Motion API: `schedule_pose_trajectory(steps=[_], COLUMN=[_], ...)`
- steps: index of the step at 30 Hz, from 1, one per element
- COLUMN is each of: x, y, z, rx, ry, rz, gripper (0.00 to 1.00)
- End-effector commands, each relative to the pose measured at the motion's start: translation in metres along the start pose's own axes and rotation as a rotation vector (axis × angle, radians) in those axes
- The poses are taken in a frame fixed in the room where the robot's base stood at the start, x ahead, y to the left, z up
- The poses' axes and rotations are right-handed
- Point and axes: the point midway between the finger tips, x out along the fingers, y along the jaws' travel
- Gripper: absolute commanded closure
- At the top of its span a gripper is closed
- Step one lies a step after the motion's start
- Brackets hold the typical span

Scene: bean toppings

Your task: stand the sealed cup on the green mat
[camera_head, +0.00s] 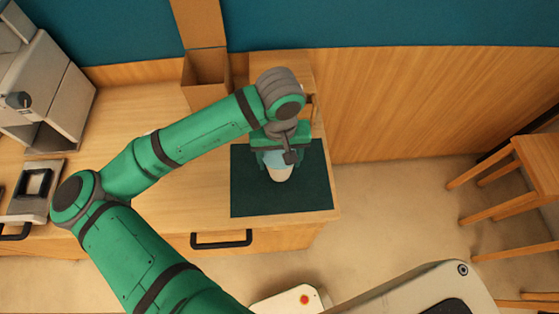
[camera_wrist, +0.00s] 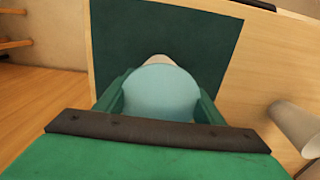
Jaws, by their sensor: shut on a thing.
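The sealed cup (camera_head: 280,173) has a pale body and a light blue top. It is over the dark green mat (camera_head: 245,196) in the head view; I cannot tell whether its base touches the mat. My gripper (camera_head: 285,158) is above the mat with its fingers around the cup. In the wrist view the cup's round blue top (camera_wrist: 160,93) sits between the two green fingers of my gripper (camera_wrist: 160,102), shut on it. The mat (camera_wrist: 125,40) spreads out behind the cup. The cup's lower part is mostly hidden.
The mat lies at the counter's right end, near its front edge and drawer handle (camera_head: 221,239). A wooden box (camera_head: 206,80) stands behind. A pale cylinder (camera_wrist: 295,127) is at the right in the wrist view. A grey machine (camera_head: 45,90) stands at left, stools (camera_head: 510,190) at right.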

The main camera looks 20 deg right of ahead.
Motion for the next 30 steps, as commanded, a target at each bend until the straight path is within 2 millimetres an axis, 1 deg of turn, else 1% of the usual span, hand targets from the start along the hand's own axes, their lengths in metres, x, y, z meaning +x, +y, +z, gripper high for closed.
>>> schedule_pose_trajectory(steps=[1, 5, 17, 18, 19, 20, 30], x=[0.006, 0.016, 0.020, 0.020, 0.020, 0.019, 0.017], y=[-0.001, -0.001, -0.001, -0.001, -0.001, -0.001, -0.001], z=[0.000, 0.000, 0.000, 0.000, 0.000, 0.000, 0.000], rx=[-0.002, 0.000, -0.001, -0.001, 0.000, -0.001, 0.000], ry=[-0.001, 0.001, 0.002, 0.001, 0.002, 0.001, 0.002], rz=[0.000, -0.001, 0.000, 0.000, 0.000, 0.000, -0.001], gripper=[0.75, 0.76, 0.76, 0.28, 0.21, 0.19, 0.19])
